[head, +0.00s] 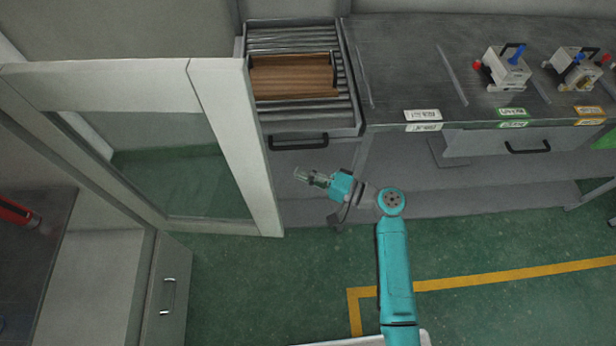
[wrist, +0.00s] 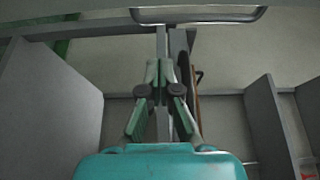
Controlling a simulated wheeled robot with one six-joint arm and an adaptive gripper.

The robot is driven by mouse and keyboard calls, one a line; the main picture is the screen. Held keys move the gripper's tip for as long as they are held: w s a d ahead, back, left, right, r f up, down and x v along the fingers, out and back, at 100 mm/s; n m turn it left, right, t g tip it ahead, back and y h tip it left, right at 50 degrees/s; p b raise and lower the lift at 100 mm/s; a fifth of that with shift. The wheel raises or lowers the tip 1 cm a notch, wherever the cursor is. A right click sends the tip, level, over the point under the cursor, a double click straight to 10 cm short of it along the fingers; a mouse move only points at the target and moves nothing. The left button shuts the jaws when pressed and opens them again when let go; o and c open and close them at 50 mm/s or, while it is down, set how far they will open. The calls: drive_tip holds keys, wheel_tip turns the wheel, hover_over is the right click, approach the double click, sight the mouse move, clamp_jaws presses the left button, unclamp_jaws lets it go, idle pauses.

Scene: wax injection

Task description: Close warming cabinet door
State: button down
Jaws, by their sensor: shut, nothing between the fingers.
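The warming cabinet door appears to be the white-framed glass door (head: 228,140) at the left of the head view. It stands open, swung out from the cabinet body (head: 95,265), with its wide frame edge facing right. I can see the green floor through its pane. My gripper (head: 301,175) is just right of that frame edge, apart from it in the picture, and points left. It is shut and empty. In the wrist view its fingers (wrist: 160,72) meet, and a pale metal bar or handle (wrist: 198,15) crosses the top; I cannot tell what it belongs to.
A workbench (head: 400,60) with small clamped moulds (head: 508,68) runs along the back right. A roller section (head: 295,38) holds a brown wooden tray (head: 292,76). A red object (head: 18,211) shows at far left. Green floor (head: 270,285) is clear in front.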

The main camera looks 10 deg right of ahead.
drive_tip(key=s+a, duration=0.1)
drive_tip(key=a, duration=0.5)
drive_tip(key=shift+a, duration=0.2)
idle(0.4)
